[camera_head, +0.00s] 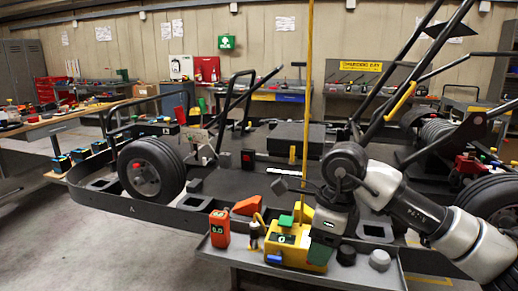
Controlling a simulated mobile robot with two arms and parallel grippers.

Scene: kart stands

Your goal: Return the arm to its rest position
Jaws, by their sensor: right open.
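My right arm comes in from the lower right, with white and dark grey links, and reaches over a grey tray (340,281) in front of the kart. My right gripper (302,198) is at the arm's left end, above the right part of a yellow device (290,251) on the tray. The gripper is open, and I see nothing held in it. Its fingers are small and dark against the kart, and their exact gap is hard to make out. My left arm and gripper are not in view.
An orange meter (219,229) stands at the tray's left end. Dark and grey knobs (380,260) sit at its right. The kart (140,205) with its wheel (151,168) fills the middle. A yellow pole (309,80) rises behind the tray. Open floor lies at lower left.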

